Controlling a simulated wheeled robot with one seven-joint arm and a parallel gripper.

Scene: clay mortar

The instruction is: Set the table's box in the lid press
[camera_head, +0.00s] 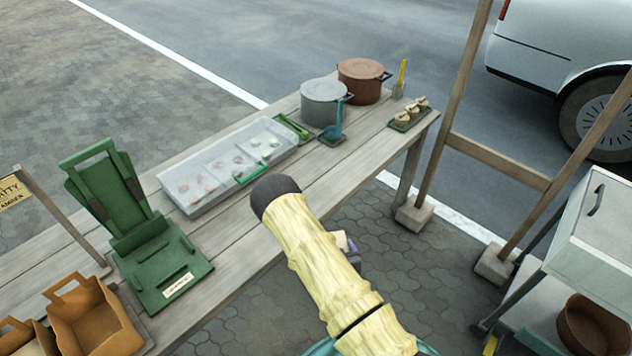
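A green press-like device (165,262), with a flat base, a label and a tall tilted back with a handle, stands on the wooden table at left; it looks like the lid press. No box is seen on its base. An open brown box (95,325) with a handle stands at the table's lower left, in front of the press. I cannot tell whether it is the task's box. My arm, in a yellow sleeve with a dark rounded end, rises in front of the table. Small pale and dark parts show beside the sleeve, but no gripper fingers can be made out.
A clear case (180,195) with small food pieces lies mid-table. Beyond it are a grey pot (322,104), a brown pot (360,82) and a small tray (408,125). A wooden frame (500,160) and a white cabinet (590,245) stand right. Bare planks show along the front edge.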

